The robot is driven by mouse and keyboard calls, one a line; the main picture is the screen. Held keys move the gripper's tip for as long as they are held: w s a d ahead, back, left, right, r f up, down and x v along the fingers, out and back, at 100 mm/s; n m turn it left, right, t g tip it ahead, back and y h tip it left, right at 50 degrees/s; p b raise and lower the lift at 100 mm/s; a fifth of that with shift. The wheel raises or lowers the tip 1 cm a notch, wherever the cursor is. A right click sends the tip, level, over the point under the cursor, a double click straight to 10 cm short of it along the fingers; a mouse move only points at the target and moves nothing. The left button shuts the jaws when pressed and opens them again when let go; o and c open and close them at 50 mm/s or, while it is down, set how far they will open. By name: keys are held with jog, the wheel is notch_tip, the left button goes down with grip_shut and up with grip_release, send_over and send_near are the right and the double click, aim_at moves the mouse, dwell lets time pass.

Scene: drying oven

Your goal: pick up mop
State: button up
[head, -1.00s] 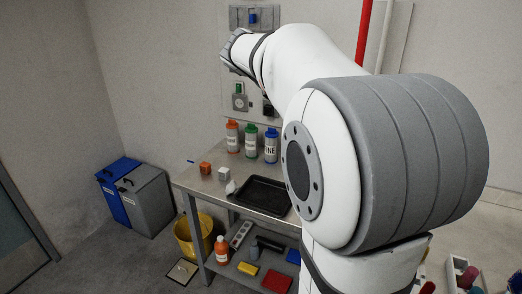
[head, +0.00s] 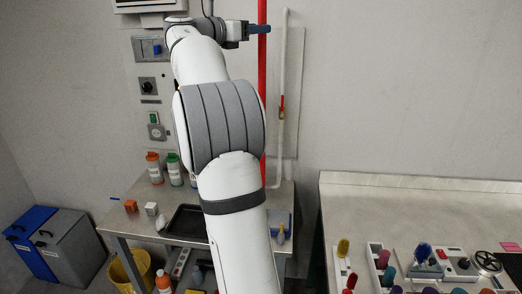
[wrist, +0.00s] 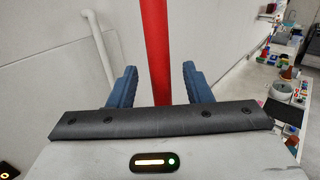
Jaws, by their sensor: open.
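I cannot make out a mop head in any view. A long red upright pole (head: 262,110) stands in front of the wall in the head view; I cannot tell whether it is a mop handle or a pipe. My gripper (head: 262,29) is raised high at the pole. In the wrist view my gripper (wrist: 159,72) is open, with one blue finger on each side of the red pole (wrist: 156,45). The fingers appear apart from it. The pole's lower end is hidden behind the arm and table.
A white pipe (head: 282,140) runs down the wall just right of the pole. A metal table (head: 140,210) with bottles and a black tray (head: 185,222) stands below. A pale counter (head: 400,205) with several coloured items is at right. Bins (head: 60,245) stand at left.

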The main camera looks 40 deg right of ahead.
jog(key=d, duration=0.2)
jog(key=shift+s+d, duration=0.2)
jog(key=shift+d, duration=0.1)
jog(key=shift+c, duration=0.3)
jog(key=shift+r, duration=0.1)
grip_shut()
